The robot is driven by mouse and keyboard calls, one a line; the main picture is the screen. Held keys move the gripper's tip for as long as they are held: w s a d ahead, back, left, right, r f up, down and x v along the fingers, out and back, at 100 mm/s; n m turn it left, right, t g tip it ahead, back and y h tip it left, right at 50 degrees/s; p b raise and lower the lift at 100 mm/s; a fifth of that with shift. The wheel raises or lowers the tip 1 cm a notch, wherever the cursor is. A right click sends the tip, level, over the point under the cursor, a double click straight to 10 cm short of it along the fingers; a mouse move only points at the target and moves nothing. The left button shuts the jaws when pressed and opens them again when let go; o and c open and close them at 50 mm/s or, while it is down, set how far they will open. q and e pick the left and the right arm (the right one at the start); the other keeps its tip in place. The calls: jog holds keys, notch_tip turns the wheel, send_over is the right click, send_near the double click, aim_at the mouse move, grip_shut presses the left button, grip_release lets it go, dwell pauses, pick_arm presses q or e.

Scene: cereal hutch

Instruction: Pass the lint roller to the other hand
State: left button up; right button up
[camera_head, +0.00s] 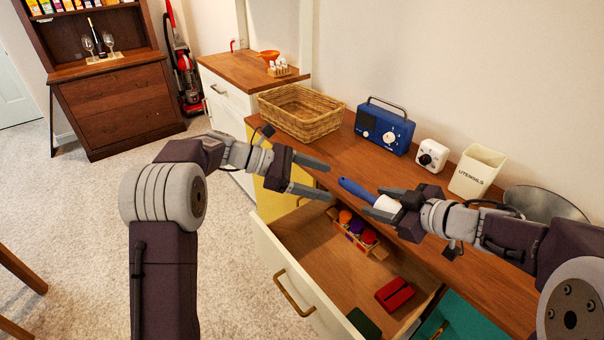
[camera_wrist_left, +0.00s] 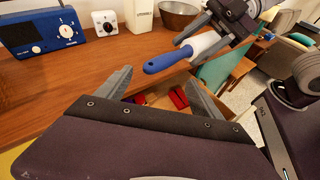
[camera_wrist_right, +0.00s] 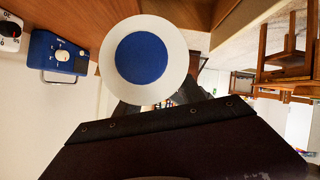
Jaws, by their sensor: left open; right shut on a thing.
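The lint roller has a blue handle (camera_head: 357,190) and a white roll. My right gripper (camera_head: 384,203) is shut on the white roll, and the blue handle sticks out toward my left gripper. In the left wrist view the handle (camera_wrist_left: 168,60) points left, beyond my open fingers (camera_wrist_left: 158,85). In the right wrist view the roll's round end (camera_wrist_right: 143,58) faces the camera and hides much of the fingers. My left gripper (camera_head: 324,180) is open and empty, a short gap from the handle's tip. The roller is held in the air above the open drawer.
The open drawer (camera_head: 300,235) holds a block toy (camera_head: 358,232) and a red item (camera_head: 394,294). On the counter stand a wicker basket (camera_head: 301,112), a blue radio (camera_head: 384,128), a white timer (camera_head: 432,155), a utensils holder (camera_head: 477,171) and a metal bowl (camera_head: 545,205).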

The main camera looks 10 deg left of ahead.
aim_at(344, 185)
pick_arm(q)
jog(key=x, duration=0.7)
jog(key=shift+a+r, duration=0.1)
jog(key=c, duration=1.5)
grip_shut()
pick_arm(e)
jog(key=o, duration=1.5)
jog(key=shift+o, duration=0.2)
notch_tip(344, 185, up, 10)
jog(key=shift+r, duration=0.1)
